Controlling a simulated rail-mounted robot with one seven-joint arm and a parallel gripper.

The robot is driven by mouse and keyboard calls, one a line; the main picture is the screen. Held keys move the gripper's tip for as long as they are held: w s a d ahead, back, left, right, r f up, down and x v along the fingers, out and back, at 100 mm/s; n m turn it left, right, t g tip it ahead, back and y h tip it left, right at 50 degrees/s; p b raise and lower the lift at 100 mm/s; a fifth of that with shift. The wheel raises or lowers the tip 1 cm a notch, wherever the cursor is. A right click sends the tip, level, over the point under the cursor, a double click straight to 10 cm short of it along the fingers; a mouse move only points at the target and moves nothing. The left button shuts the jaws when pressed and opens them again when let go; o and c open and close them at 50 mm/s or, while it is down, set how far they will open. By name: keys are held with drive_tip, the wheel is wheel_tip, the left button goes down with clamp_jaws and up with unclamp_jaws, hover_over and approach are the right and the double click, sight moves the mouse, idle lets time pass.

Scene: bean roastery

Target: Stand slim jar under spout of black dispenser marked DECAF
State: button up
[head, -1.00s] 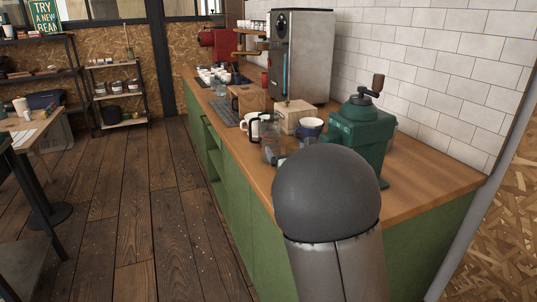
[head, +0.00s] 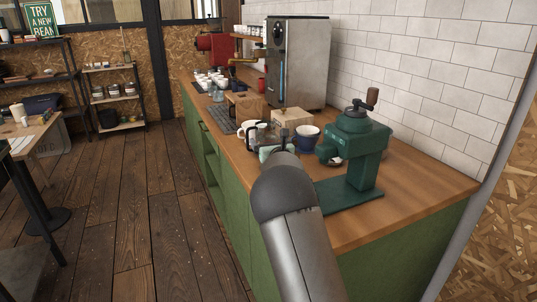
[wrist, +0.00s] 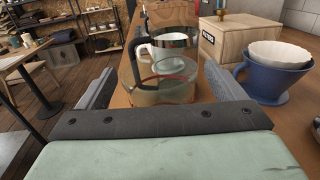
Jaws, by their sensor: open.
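I cannot make out a black dispenser marked DECAF or a slim jar in either view. My gripper (wrist: 158,72) is open and empty in the wrist view, its two grey fingers apart above the wooden counter. A clear glass vessel with a black handle (wrist: 160,88) stands ahead, in line with the gap between the fingers. Its lower part is partly hidden by the gripper body. In the head view my gripper (head: 275,152) is at the counter's front edge, mostly hidden by my arm.
A white cup (wrist: 168,46), a wooden box (wrist: 240,45) and a blue dripper (wrist: 272,82) are close by. A green grinder (head: 355,150) stands right on the counter (head: 400,205). A steel machine (head: 299,62) and red machine (head: 211,45) stand farther back. The counter's right end is clear.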

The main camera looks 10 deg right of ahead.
drive_tip(key=shift+w+a, duration=0.1)
drive_tip(key=shift+w, duration=0.7)
drive_tip(key=c, duration=1.3)
drive_tip(key=shift+r, duration=0.1)
drive_tip(key=shift+c, duration=1.3)
drive_tip(key=shift+r, duration=0.1)
